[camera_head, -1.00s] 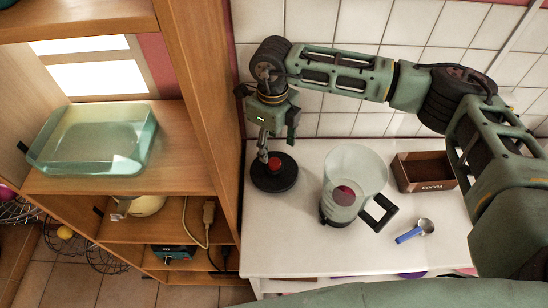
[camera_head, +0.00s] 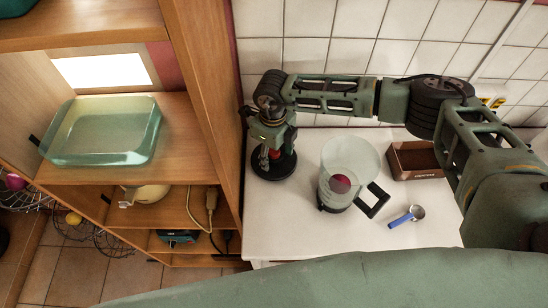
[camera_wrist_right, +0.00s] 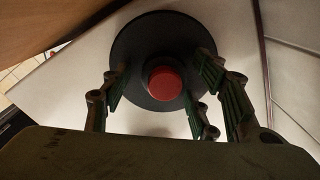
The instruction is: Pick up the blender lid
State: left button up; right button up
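The blender lid (camera_head: 273,170) is a black disc with a red knob, lying on the white counter beside the wooden shelf. In the right wrist view the lid (camera_wrist_right: 140,72) and its red knob (camera_wrist_right: 165,84) are seen from above. My right gripper (camera_head: 272,152) is over the lid, pointing down. In the wrist view its fingers (camera_wrist_right: 165,88) are spread apart on both sides of the knob, with visible gaps and no contact. The gripper hides part of the lid in the head view. The blender jug (camera_head: 349,170), with a black handle, stands to the right of the lid. My left gripper is not in view.
A brown box (camera_head: 414,161) and a blue-handled scoop (camera_head: 406,217) are on the counter (camera_head: 300,235) to the right. The tiled wall is behind. The wooden shelf (camera_head: 205,110) rises close on the left and holds a glass dish (camera_head: 103,131).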

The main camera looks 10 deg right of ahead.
jog(key=c, duration=1.1)
jog(key=shift+c, duration=0.2)
